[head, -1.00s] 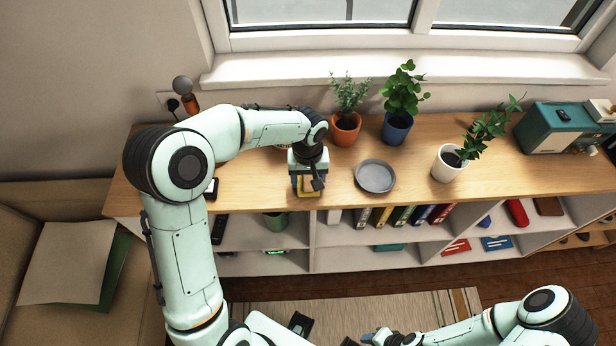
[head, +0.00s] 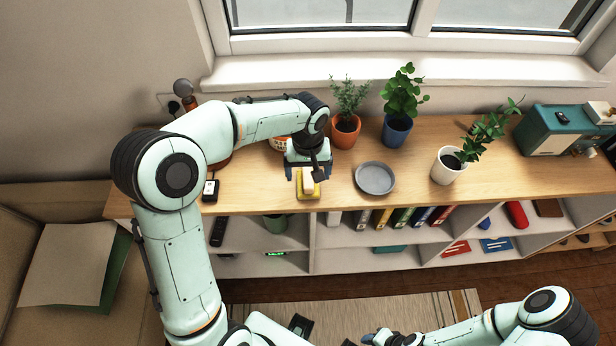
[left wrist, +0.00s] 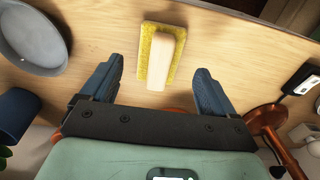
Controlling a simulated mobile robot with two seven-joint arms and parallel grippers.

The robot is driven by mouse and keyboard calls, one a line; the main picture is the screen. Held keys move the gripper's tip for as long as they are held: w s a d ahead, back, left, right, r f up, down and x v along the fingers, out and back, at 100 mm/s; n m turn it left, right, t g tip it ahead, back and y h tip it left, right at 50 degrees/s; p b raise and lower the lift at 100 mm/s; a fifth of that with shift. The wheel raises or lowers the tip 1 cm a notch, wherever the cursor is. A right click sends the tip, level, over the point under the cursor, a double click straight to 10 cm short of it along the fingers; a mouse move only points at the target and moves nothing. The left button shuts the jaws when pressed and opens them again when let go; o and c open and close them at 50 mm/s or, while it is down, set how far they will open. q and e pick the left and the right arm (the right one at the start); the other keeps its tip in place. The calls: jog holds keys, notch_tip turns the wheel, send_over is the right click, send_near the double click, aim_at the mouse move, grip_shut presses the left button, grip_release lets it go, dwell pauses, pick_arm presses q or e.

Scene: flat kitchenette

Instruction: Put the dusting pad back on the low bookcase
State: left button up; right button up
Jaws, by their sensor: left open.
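The dusting pad (head: 308,190) is yellow with a pale cream handle. It lies on the wooden top of the low bookcase (head: 270,187), near its front edge. It also shows in the left wrist view (left wrist: 143,58), lying flat just beyond the fingertips. My left gripper (head: 307,174) is open, with its two blue fingers (left wrist: 158,80) spread on either side of the pad's near end, apart from it and empty. My right gripper (head: 376,338) is low at the bottom of the head view, away from the bookcase, and its jaws are too small to read.
A grey plate (head: 375,177) sits just right of the pad. A small dark device (head: 210,190) lies to the left. Binders fill part of the shelf below.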

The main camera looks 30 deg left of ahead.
aim_at(308, 179)
pick_arm(q)
notch_tip(308, 179, up, 8)
jog(key=shift+p, duration=0.35)
jog(key=shift+f, duration=0.15)
